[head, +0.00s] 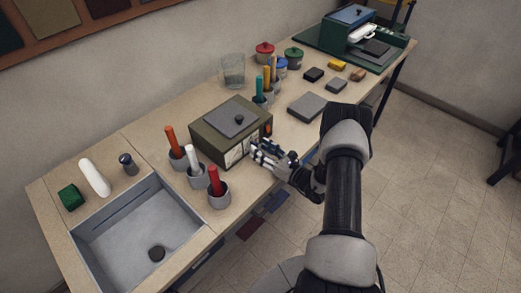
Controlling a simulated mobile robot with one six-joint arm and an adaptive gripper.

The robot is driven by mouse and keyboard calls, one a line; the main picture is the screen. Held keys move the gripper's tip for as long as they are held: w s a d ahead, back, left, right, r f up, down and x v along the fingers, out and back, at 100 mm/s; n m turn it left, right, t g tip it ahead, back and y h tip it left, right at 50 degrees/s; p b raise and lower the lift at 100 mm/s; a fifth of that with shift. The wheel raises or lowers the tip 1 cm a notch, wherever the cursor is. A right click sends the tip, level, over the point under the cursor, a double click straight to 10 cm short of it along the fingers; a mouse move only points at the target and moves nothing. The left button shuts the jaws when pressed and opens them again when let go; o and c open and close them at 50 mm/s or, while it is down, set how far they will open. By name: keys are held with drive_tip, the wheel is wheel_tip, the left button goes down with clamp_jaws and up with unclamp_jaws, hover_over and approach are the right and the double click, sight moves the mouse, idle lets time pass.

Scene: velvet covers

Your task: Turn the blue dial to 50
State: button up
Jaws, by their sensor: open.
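No dial scale or number can be read from here, and my gripper hides part of the front face.
Grey cups holding orange, white and red sticks (214,181) stand left of my gripper, near a sink (181,238). Behind the box are a glass (233,70), coloured jars and more upright sticks. A grey slab (307,107) lies to the right. A green machine (345,38) stands far back.

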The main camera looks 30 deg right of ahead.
drive_tip(key=shift+w+a, duration=0.2)
drive_tip(key=shift+w, duration=0.3)
clamp_jaws()
idle(0.3)
